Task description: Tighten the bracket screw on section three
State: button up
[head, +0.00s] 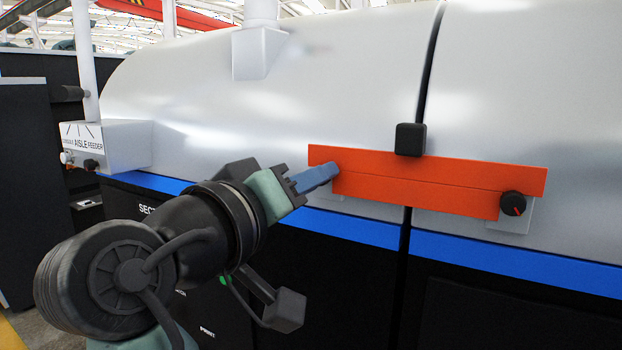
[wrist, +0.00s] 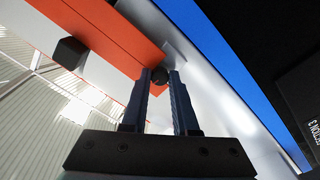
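The orange bracket (head: 430,180) spans the seam between two grey housing panels. The left screw (wrist: 160,75), a dark round knob, is at the bracket's end on the section 3 side; in the head view my gripper hides it. The right screw (head: 513,204), a black knob with a red mark, is at the other end.
A black block (head: 410,139) sticks out at the bracket's top edge, over the seam. A blue stripe (head: 510,262) runs below, above dark lower panels. The Section 3 label (wrist: 315,127) shows in the wrist view. The aisle feeder box (head: 107,146) juts out at the left.

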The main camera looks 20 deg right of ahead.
grip_shut()
jog(key=shift+f+m+b, duration=0.1)
jog(key=shift+m+b, duration=0.3)
jog(key=shift+b, duration=0.1)
jog(key=m+b, duration=1.3)
jog(key=m, duration=1.2)
jog(key=shift+m, duration=0.4)
